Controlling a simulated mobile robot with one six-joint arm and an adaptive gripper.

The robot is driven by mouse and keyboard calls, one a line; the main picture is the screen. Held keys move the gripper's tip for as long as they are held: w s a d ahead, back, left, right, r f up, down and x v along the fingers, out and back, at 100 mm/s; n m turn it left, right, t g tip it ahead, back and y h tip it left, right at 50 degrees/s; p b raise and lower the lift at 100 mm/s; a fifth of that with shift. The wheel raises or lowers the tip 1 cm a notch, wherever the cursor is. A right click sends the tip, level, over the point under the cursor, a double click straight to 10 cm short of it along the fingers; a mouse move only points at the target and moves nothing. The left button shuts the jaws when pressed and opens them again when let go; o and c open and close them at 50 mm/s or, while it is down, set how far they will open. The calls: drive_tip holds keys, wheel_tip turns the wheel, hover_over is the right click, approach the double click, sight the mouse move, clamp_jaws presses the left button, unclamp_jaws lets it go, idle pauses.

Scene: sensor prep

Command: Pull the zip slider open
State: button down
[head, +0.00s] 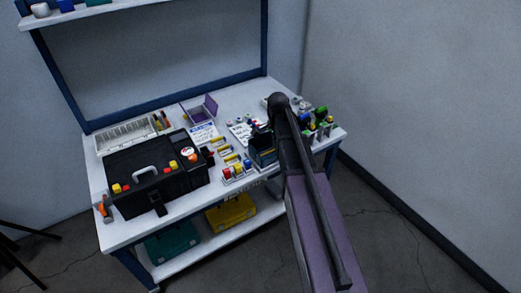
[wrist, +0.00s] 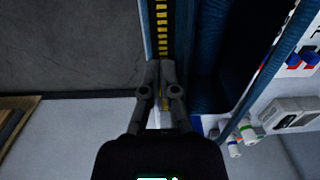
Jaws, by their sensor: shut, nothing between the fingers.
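In the wrist view, a dark strip with a row of yellow teeth (wrist: 161,22), which looks like the zip, runs down from the top edge to my fingertips. My gripper (wrist: 160,66) is shut at the lower end of the visible teeth, with nothing held. Whether the fingertips touch the strip I cannot tell. A small yellow piece (wrist: 165,103) shows behind the fingers; whether it is the slider is unclear. Dark blue fabric-like material (wrist: 210,75) lies to the right. In the head view, a dark blue boxy item (head: 262,152) stands by my arm, which hides my gripper there.
A white workbench (head: 112,232) stands against the wall. It carries a black toolbox (head: 135,175) at left, a purple-lidded box (head: 198,110) at the back and small coloured items (head: 318,120) at right. A lower shelf holds green (head: 172,243) and yellow (head: 231,212) cases.

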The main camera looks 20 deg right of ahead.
drive_tip(key=shift+w+d, duration=0.3)
drive_tip(key=shift+d, duration=0.6)
drive_tip(key=shift+w+d, duration=0.3)
drive_tip(key=shift+d, duration=0.65)
drive_tip(key=shift+w+d, duration=0.3)
drive_tip(key=shift+d, duration=0.6)
drive_tip(key=shift+s+a, duration=0.15)
drive_tip(key=shift+a, duration=0.3)
wheel_tip(320, 180, up, 7)
drive_tip(key=p, duration=0.7)
